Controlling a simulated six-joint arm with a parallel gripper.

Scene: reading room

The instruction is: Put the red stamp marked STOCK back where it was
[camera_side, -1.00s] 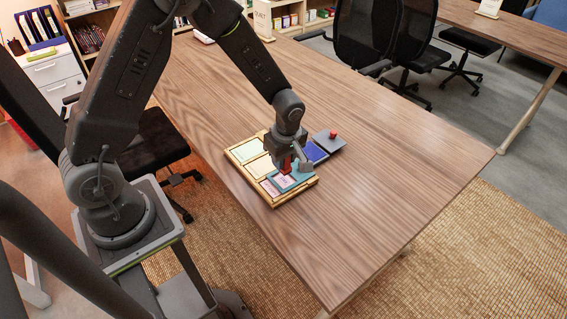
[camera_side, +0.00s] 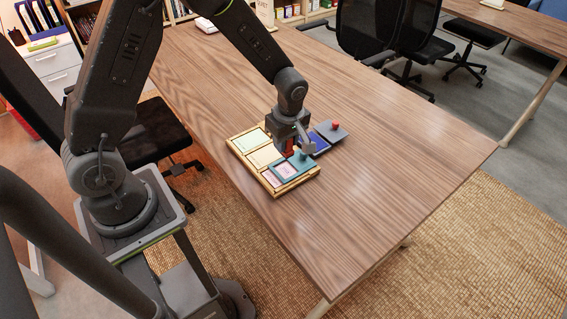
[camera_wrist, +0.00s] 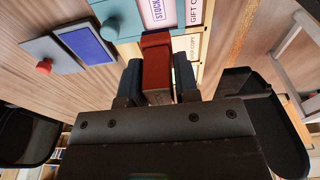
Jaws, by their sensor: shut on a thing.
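My gripper (camera_side: 289,147) is shut on a red stamp (camera_wrist: 156,62). In the wrist view the stamp stands between the two blue-grey fingers; the face with its marking cannot be read. The gripper is over the wooden tray (camera_side: 275,193), near its right side. A teal plate with a knob (camera_wrist: 118,22) lies on the tray beside the stamp, and its window shows a pink card reading STOCK (camera_wrist: 158,12). A strip reading GIFT COPY (camera_wrist: 194,12) lies next to it. Whether the stamp touches anything below is hidden.
A blue ink pad (camera_wrist: 88,46) and a grey lid with a red knob (camera_wrist: 45,66) lie right of the tray in the side view. Pale green (camera_side: 251,141) and yellow cards fill other compartments. The table (camera_side: 400,160) is otherwise clear nearby. Chairs stand around it.

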